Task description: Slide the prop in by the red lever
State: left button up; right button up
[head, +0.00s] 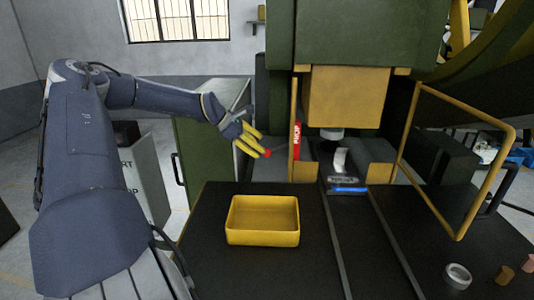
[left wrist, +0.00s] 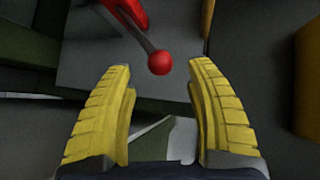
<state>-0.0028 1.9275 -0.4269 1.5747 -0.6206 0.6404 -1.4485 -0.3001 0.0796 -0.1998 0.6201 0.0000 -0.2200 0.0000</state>
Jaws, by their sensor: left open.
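The lever ends in a red ball knob (head: 267,153), which also shows in the left wrist view (left wrist: 159,63) on a thin grey rod (left wrist: 140,34). A red plate marked PROP (head: 297,140) stands upright by the left side of the green and yellow press. A red piece (left wrist: 122,14) shows at the rod's far end in the left wrist view. My left gripper (head: 258,146) is open, its yellow fingers pointing at the knob. In the left wrist view the knob lies centrally at the fingertips, apart from both fingers. My right gripper is not in view.
A yellow tray (head: 262,238) sits on the black table (head: 210,272). A yellow guard frame (head: 408,128) stands open at the right of the press. A metal ring (head: 457,276) and small copper-coloured cylinders (head: 505,275) stand at the front right. Two rails run toward the press.

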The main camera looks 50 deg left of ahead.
aim_at(267, 151)
pick_arm(q)
jog(key=shift+x, duration=2.65)
grip_shut()
